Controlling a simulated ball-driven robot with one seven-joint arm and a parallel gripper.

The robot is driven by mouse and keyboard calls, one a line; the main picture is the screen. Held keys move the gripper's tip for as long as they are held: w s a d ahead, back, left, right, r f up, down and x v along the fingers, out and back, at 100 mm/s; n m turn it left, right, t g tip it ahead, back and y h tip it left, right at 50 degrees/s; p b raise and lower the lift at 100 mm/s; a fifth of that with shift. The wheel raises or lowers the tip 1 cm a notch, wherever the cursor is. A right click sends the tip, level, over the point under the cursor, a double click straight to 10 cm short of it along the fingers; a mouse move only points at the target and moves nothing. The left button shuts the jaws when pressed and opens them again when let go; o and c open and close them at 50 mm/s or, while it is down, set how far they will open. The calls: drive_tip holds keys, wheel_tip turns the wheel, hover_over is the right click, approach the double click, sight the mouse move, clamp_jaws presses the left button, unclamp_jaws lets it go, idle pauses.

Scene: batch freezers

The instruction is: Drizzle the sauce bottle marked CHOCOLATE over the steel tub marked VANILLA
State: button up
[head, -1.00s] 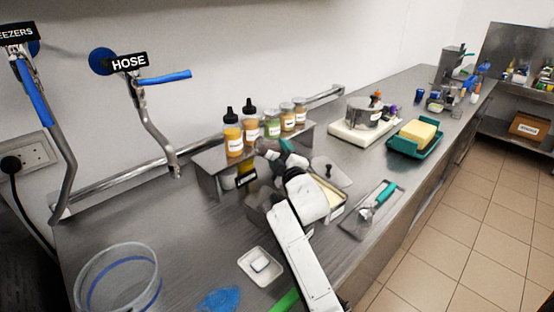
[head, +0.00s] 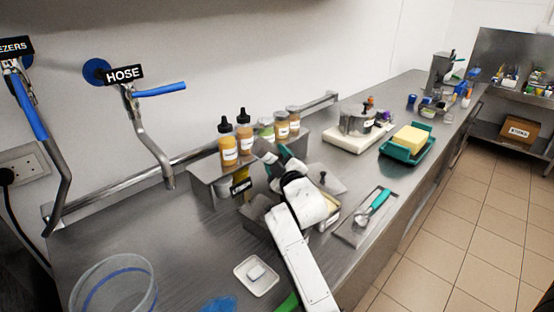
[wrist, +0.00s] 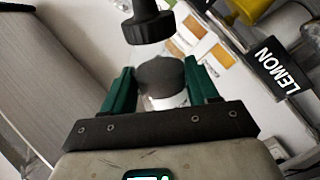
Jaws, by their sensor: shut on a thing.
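My gripper (wrist: 163,90) has green fingers shut on a sauce bottle (wrist: 160,75) with a dark body and white label; a black nozzle cap (wrist: 148,25) shows beyond it and seems to belong to it. Its marking is not readable. In the head view my gripper (head: 280,158) is beside the bottle shelf, above the worktop, and my arm hides much of what is below. An open steel tub (head: 256,216) stands left of my wrist. Another tub (head: 332,218) with a pale label shows partly at the right. I cannot read VANILLA on either.
The shelf (head: 205,178) holds two yellow-orange bottles (head: 228,150) with black nozzles and several jars (head: 281,125). A LEMON sign (head: 240,186) hangs at its front. A scoop (head: 376,203) lies on a tray at the right. A white dish (head: 257,276) and clear bucket (head: 115,285) are nearer.

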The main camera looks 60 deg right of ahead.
drive_tip(key=shift+s, duration=0.15)
drive_tip(key=shift+s+a+p, duration=0.25)
drive_tip(key=shift+s+p, duration=0.15)
drive_tip(key=shift+s, duration=0.2)
drive_tip(key=shift+s+a+p, duration=0.2)
drive_tip(key=shift+s+p, duration=0.25)
drive_tip(key=shift+s, duration=0.2)
drive_tip(key=shift+s+a+p, duration=0.25)
drive_tip(key=shift+s+p, duration=0.15)
drive_tip(key=shift+s, duration=0.2)
drive_tip(key=shift+s, duration=0.1)
drive_tip(key=shift+s+a+p, duration=0.25)
drive_tip(key=shift+s+p, duration=0.1)
drive_tip(key=shift+s, duration=0.25)
drive_tip(key=shift+s+a+p, duration=0.2)
drive_tip(key=shift+s+p, duration=0.15)
drive_tip(key=shift+s, duration=0.3)
drive_tip(key=shift+s+a+p, duration=0.25)
drive_tip(key=shift+s+p, duration=0.1)
drive_tip(key=shift+s, duration=0.25)
drive_tip(key=shift+s, duration=0.2)
drive_tip(key=shift+s+a+p, duration=0.3)
drive_tip(key=shift+s+p, duration=0.1)
drive_tip(key=shift+s, duration=0.4)
drive_tip(key=shift+s+a+p, duration=0.3)
drive_tip(key=shift+s+p, duration=0.1)
drive_tip(key=shift+s, duration=0.4)
drive_tip(key=shift+s+a, duration=0.1)
drive_tip(key=shift+s, duration=0.15)
